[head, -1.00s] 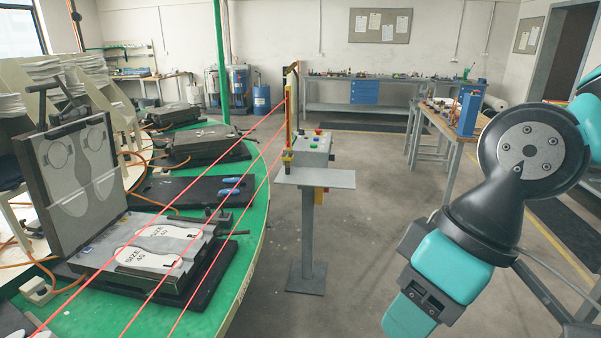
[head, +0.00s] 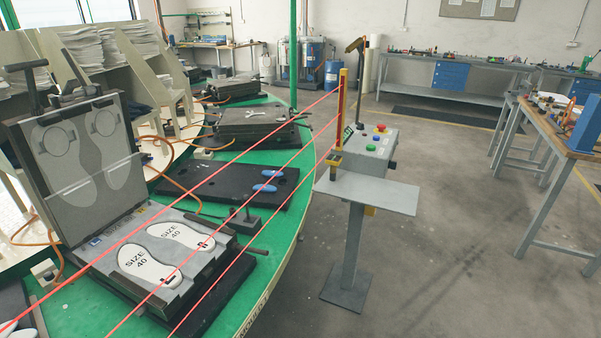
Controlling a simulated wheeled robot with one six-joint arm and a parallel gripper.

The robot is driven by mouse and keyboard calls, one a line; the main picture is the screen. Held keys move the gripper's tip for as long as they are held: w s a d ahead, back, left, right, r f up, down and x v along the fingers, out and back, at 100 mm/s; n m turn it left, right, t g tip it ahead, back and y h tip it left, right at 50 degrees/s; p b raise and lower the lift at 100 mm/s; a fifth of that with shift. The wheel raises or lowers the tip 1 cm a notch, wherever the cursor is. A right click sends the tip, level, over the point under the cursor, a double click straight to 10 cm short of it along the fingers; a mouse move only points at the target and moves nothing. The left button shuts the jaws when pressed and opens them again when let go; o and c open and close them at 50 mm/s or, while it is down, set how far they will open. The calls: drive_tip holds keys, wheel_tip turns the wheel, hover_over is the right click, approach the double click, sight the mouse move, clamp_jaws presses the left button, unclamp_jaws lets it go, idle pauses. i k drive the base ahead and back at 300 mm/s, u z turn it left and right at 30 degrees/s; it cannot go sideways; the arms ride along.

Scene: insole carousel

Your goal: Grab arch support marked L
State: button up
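No arch support with a readable L mark shows. Two small blue pieces (head: 265,188) lie on a flat black plate (head: 222,186) on the green carousel table; I cannot tell what they are or read any mark on them. Nearer, an open mold (head: 202,270) holds two white insoles (head: 150,264) printed SIZE 40. A small blue label (head: 95,242), perhaps with an L, sits on the mold's edge by the left insole. Some white pieces (head: 12,328) show cut off at the lower left corner. My gripper is not in view.
Red beams (head: 232,142) slant across the green table (head: 285,245) from a yellow post (head: 342,110). A control box (head: 370,145) on a grey stand is right of the table. Closed molds (head: 250,120) sit farther back. Floor at the right is open, up to a workbench (head: 560,130).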

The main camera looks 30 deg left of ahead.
sight(268, 174)
drive_tip(key=u, duration=0.05)
drive_tip(key=i, duration=0.7)
drive_tip(key=u, duration=0.9)
drive_tip(key=i, duration=0.8)
drive_tip(key=u, duration=0.7)
